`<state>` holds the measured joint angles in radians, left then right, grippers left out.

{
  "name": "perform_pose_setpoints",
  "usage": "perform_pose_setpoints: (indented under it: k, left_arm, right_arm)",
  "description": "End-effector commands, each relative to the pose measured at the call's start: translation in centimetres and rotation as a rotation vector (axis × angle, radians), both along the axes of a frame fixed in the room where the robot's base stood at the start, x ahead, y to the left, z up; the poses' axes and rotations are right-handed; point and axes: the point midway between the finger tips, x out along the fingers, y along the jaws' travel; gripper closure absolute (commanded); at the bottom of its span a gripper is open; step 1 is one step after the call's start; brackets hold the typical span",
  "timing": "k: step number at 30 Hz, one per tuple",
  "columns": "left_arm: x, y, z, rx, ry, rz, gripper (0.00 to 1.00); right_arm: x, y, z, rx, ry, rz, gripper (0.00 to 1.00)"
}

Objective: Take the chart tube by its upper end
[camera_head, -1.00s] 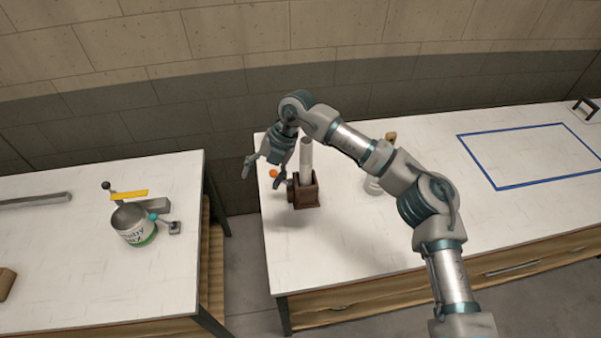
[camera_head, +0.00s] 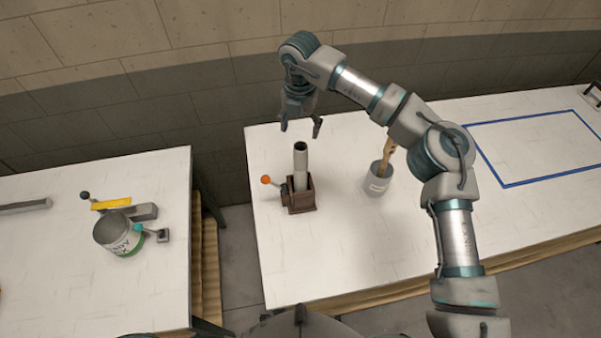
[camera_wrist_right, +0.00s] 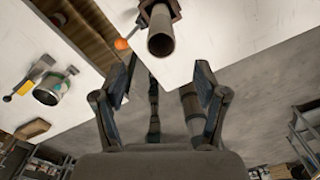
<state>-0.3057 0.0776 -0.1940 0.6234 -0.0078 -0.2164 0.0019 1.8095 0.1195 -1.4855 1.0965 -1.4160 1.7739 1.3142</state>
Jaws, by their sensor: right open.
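The chart tube (camera_head: 301,157) is a grey, open-ended cylinder. It stands upright in a square brown wooden holder (camera_head: 301,197) near the left end of the right-hand table. My right gripper (camera_head: 301,124) is open and empty, its fingers pointing down, just above the tube's upper end in the head view. In the right wrist view the tube's open mouth (camera_wrist_right: 161,44) shows beyond the spread fingers of the gripper (camera_wrist_right: 162,80), not between them. My left gripper is not in view.
A lever with an orange knob (camera_head: 266,180) sticks out left of the holder. A grey cup (camera_head: 378,179) with a wooden handle in it stands to the right. A paint can (camera_head: 118,235) stands on the left table. A blue outline (camera_head: 540,184) marks clear tabletop.

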Motion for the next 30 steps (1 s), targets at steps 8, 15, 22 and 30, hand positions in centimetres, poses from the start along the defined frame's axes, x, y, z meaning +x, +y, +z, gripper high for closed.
perform_pose_setpoints:
  k: [8, 15, 22, 30]
  left_arm:
    - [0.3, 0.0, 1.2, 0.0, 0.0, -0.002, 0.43]
    - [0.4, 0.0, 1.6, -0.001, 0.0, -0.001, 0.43]
    - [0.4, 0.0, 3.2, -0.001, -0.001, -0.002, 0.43]
    - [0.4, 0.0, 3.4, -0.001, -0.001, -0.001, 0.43]
  right_arm:
    - [0.2, 0.0, -6.4, -0.001, 0.006, 0.0, 0.28]
    - [0.1, 0.0, -8.7, 0.0, 0.002, -0.001, 0.28]
    - [0.0, -0.2, -11.8, 0.0, 0.005, 0.0, 0.28]
    - [0.1, -0.2, -13.8, 0.001, 0.002, 0.0, 0.28]
